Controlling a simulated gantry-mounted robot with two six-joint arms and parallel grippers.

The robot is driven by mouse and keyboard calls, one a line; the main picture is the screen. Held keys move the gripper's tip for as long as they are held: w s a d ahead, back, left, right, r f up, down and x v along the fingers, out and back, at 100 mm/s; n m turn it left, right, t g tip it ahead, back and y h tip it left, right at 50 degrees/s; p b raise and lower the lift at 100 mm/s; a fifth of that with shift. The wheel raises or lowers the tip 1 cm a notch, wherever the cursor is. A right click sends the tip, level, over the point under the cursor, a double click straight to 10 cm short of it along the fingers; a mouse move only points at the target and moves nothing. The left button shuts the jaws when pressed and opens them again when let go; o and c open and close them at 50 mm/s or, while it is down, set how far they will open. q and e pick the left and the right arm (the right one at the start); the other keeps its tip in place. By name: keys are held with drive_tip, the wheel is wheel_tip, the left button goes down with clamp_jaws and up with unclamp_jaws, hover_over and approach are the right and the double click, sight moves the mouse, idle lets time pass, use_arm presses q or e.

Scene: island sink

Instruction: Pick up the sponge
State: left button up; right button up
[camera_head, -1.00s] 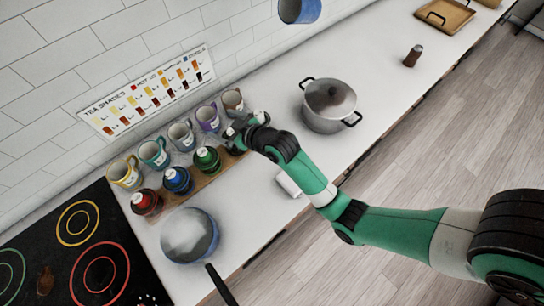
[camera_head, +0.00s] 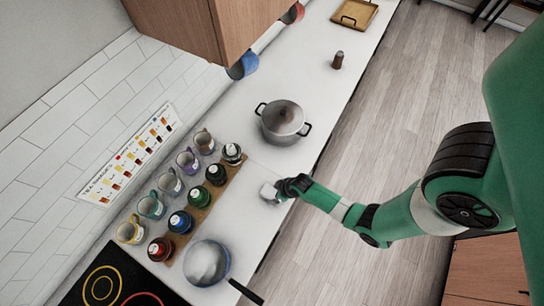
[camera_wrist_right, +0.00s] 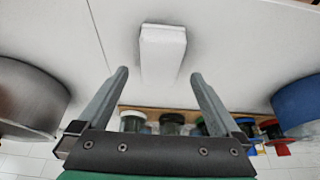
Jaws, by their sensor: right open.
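A white block (camera_head: 267,191), which looks like the sponge, lies on the white counter near its front edge. In the right wrist view the block (camera_wrist_right: 163,45) is a pale, long box lying ahead of my fingers, with its near end reaching between them. My right gripper (camera_head: 281,190) is right beside the block in the head view, and its jaws are partly hidden there. In the right wrist view the gripper (camera_wrist_right: 159,75) is open, with one finger on each side of the block's line and gaps showing. My left gripper is not in view.
A wooden board with several lidded jars (camera_head: 216,173) and several mugs (camera_head: 188,160) line the wall side. Counter around the block is clear.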

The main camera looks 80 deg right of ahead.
sight(272, 193)
drive_tip(key=shift+b+x, duration=0.95)
drive_tip(key=shift+x, duration=1.5)
drive_tip(key=shift+f, duration=0.2)
drive_tip(key=c, duration=1.4)
drive_tip(key=shift+r, duration=0.3)
drive_tip(key=shift+c, duration=0.2)
wheel_tip(272, 193, up, 3)
drive_tip(key=shift+f+p, duration=0.15)
drive_tip(key=shift+p, duration=0.6)
drive_tip(key=s+a+r+p, duration=0.3)
drive_tip(key=s+a+r, duration=0.3)
drive_tip(key=s+r, duration=0.4)
drive_tip(key=shift+s+a, duration=0.4)
drive_tip(key=shift+s, duration=0.7)
